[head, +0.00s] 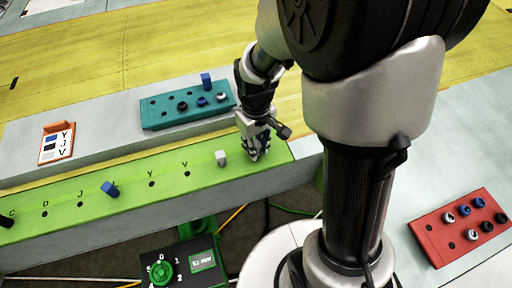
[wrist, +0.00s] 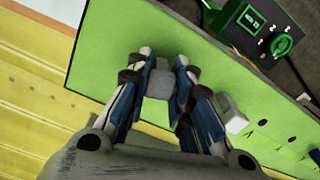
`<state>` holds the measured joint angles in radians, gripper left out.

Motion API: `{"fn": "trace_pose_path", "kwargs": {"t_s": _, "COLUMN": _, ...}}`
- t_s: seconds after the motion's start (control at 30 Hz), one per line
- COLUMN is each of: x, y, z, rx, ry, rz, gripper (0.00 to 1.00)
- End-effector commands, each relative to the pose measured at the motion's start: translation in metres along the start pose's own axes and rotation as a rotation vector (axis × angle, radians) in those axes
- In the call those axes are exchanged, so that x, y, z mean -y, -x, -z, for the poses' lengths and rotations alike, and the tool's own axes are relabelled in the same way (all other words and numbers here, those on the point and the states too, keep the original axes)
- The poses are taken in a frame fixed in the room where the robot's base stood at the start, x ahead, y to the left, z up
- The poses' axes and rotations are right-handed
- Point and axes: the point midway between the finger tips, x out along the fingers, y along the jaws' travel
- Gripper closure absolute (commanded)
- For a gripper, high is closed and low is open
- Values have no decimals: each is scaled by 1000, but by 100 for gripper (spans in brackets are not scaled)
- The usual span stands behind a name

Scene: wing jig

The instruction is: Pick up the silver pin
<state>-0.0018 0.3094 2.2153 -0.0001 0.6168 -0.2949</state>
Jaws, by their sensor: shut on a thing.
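My gripper (head: 256,152) is low over the right end of the green bar (head: 120,172). In the wrist view its fingers (wrist: 160,84) are closed on a silver pin (wrist: 159,82), with its grey top showing between the fingertips. The fingers hide this pin in the head view. I cannot tell whether its lower end is in a hole or clear of the bar. A second silver pin (head: 221,157) stands in the green bar just left of my gripper. It also shows beside the right finger in the wrist view (wrist: 228,113).
A teal block (head: 160,118) with blue, black and silver pins lies behind the bar. A blue pin (head: 110,189) stands in the bar further left. A red block (head: 447,247) with several pins is at right. A control box (head: 185,265) sits below the bar. An orange card holder (head: 57,144) is at left.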

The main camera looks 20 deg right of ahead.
Motion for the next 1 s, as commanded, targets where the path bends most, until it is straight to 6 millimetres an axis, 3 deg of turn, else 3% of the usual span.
{"fn": "trace_pose_path", "kwargs": {"t_s": 0.17, "x": 0, "y": 2, "z": 0, "rx": -1, "ry": 0, "rz": 0, "gripper": 100}}
{"fn": "trace_pose_path", "kwargs": {"t_s": 0.37, "x": 0, "y": 18, "z": 1, "rx": -3, "ry": 0, "rz": -1, "gripper": 100}}
{"fn": "trace_pose_path", "kwargs": {"t_s": 0.47, "x": 0, "y": 36, "z": 1, "rx": -6, "ry": 0, "rz": -2, "gripper": 100}}
{"fn": "trace_pose_path", "kwargs": {"t_s": 0.8, "x": 0, "y": 133, "z": 2, "rx": -7, "ry": 0, "rz": -2, "gripper": 100}}
{"fn": "trace_pose_path", "kwargs": {"t_s": 1.0, "x": 0, "y": 176, "z": 1, "rx": -4, "ry": 0, "rz": -1, "gripper": 100}}
